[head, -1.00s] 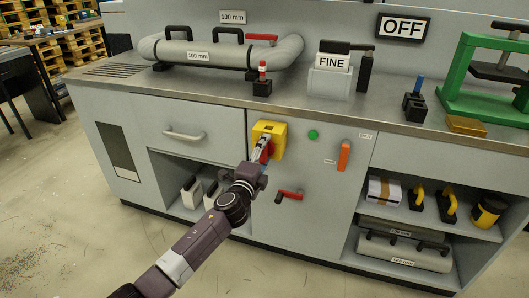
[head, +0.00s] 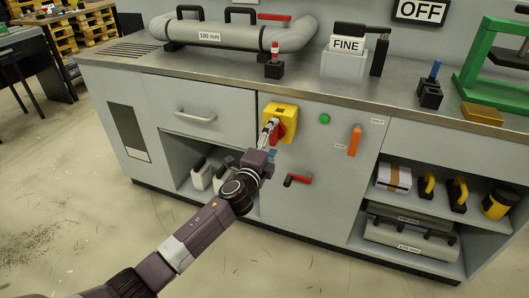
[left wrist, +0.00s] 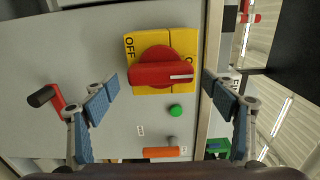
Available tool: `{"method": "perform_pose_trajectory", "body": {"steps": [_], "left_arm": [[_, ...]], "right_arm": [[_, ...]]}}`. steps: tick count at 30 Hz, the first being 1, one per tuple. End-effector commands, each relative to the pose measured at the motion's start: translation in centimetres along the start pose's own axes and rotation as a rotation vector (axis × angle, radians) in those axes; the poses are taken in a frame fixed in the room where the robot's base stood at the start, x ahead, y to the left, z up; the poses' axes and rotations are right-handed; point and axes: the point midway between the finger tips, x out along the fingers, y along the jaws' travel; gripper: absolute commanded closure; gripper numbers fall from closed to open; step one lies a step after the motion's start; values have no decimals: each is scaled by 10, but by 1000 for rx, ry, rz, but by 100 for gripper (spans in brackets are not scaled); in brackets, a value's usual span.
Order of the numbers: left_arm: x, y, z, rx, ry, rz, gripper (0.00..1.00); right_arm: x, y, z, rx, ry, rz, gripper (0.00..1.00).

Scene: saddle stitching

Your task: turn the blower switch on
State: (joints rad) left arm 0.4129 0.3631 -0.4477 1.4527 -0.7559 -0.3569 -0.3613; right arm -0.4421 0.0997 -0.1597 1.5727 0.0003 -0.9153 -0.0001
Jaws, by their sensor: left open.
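The blower switch is a red rotary knob (head: 278,130) on a yellow plate (head: 283,110) on the bench's front panel. In the left wrist view the knob (left wrist: 160,72) has a white mark at its right end. "OFF" is printed on the left of the yellow plate (left wrist: 150,42); the lettering on the right is partly hidden. My left gripper (head: 268,132) is in front of the knob. In the left wrist view its open fingers (left wrist: 160,88) stand on either side of the knob, with nothing gripped. I cannot tell whether they touch it. My right gripper is not in view.
A green button (head: 324,118), an orange handle (head: 355,141) and a red-handled lever (head: 298,179) are near the switch on the panel. An "OFF" sign (head: 422,11) is above the bench. Open shelves lie on both sides below. The floor in front is clear.

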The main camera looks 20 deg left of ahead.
Motion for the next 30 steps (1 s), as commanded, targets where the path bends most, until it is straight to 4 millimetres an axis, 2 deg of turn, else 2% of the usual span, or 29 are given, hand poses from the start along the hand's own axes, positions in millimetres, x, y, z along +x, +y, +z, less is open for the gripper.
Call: {"method": "perform_pose_trajectory", "body": {"steps": [9, 15, 21, 30], "left_arm": [[-60, 1, -1, 1, 3, 2, 22], [-86, 1, -1, 1, 2, 1, 22], [-95, 0, -1, 1, 2, 0, 22], [-95, 0, -1, 1, 2, 0, 22]], "right_arm": [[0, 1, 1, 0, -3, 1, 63], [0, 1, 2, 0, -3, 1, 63], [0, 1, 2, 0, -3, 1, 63], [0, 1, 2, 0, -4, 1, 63]]}}
